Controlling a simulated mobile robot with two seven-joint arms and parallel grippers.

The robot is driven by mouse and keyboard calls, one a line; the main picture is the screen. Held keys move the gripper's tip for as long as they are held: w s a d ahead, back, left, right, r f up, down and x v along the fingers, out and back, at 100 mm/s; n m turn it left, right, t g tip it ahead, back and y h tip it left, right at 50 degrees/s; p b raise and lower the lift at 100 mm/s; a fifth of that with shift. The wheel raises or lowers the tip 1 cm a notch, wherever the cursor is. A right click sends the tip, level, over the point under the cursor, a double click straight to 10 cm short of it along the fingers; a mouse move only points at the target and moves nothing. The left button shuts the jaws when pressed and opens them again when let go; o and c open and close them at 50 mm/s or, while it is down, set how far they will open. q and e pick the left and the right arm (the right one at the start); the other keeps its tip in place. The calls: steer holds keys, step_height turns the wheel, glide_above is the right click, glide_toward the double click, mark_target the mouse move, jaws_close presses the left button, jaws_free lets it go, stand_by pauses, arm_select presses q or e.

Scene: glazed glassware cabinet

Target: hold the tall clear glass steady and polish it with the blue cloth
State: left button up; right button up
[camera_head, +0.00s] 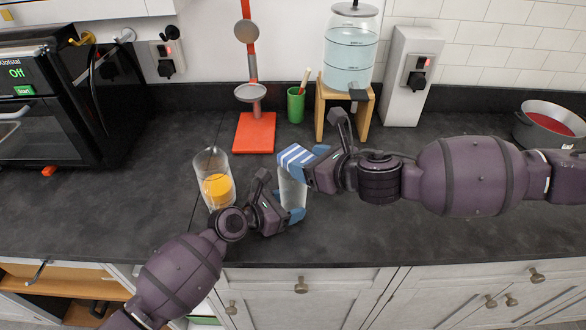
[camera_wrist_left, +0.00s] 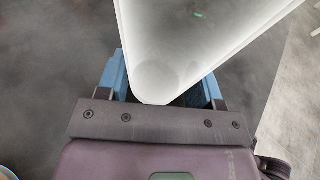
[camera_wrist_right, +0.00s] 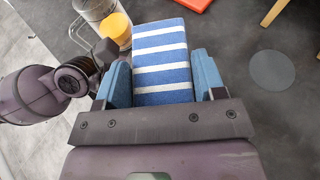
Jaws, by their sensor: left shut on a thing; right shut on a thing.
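The tall clear glass (camera_head: 291,193) stands upright near the front of the dark counter. My left gripper (camera_head: 279,216) is shut on its lower part. The left wrist view shows the glass (camera_wrist_left: 205,40) between the two blue fingers (camera_wrist_left: 165,88). The blue cloth (camera_head: 294,156), a block with white stripes, is at the top of the glass. My right gripper (camera_head: 318,166) is shut on the cloth, which also shows between its fingers in the right wrist view (camera_wrist_right: 161,52). Whether the cloth touches the rim cannot be told, since cloth and gripper cover it.
A jug with orange juice (camera_head: 217,187) stands close left of my left gripper. Behind are a red stand (camera_head: 254,133), a green cup (camera_head: 295,105) and a water dispenser (camera_head: 350,52) on a wooden stand (camera_head: 368,117). A pot (camera_head: 546,134) sits far right. The counter front right is clear.

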steer(key=shift+r, duration=0.1)
steer(key=shift+r, duration=3.45)
arm_select(q)
steer(key=o, duration=0.8)
steer(key=v, duration=1.2)
steer(key=shift+s, duration=0.1)
steer(key=shift+d, duration=0.1)
